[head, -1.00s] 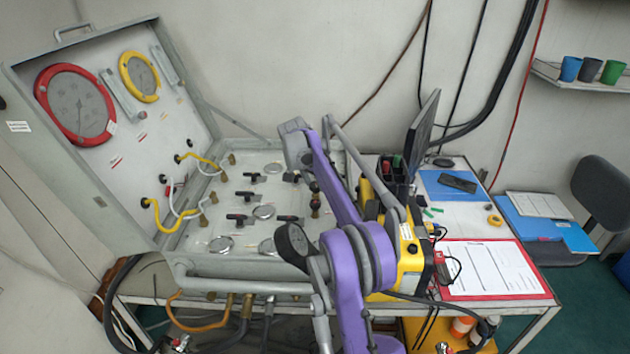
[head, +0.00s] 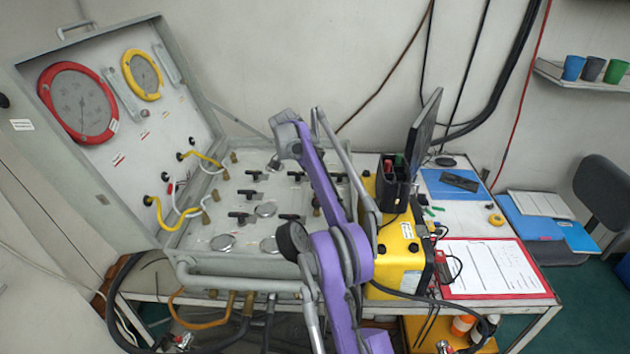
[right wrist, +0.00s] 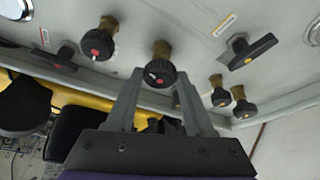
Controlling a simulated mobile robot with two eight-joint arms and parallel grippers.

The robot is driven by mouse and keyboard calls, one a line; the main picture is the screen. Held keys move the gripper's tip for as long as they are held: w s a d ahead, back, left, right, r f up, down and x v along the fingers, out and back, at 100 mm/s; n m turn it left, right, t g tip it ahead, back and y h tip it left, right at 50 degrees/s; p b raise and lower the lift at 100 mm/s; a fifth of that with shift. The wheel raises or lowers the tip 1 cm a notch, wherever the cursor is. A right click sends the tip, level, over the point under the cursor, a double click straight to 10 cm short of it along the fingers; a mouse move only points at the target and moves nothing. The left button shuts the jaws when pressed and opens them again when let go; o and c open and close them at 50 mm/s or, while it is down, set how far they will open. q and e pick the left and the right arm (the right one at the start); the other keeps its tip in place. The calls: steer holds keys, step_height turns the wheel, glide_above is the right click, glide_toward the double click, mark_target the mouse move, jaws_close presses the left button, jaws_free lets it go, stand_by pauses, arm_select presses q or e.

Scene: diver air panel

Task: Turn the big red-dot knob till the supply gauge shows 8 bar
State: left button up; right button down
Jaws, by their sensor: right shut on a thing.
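In the right wrist view, a round black knob with a red dot and a white mark (right wrist: 160,72) stands on a brass stem on the panel. My right gripper (right wrist: 161,82) is shut on this knob, one finger on each side. A second black knob with a red dot (right wrist: 97,45) is to its left, apart from the fingers. In the head view, a large red-rimmed gauge (head: 78,103) and a smaller yellow-rimmed gauge (head: 142,75) are in the lid; their readings are too small to tell. My right arm hides the gripped knob there. My left gripper is not in view.
Knobs with yellow dots (right wrist: 220,97) and a black bar handle (right wrist: 250,50) are to the right of my right gripper. The open panel case (head: 235,268) has several valves and small gauges. A yellow box (head: 400,265) stands close to its right.

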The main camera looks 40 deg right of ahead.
stand_by(0.3)
steer(key=shift+c, duration=1.4)
jaws_free()
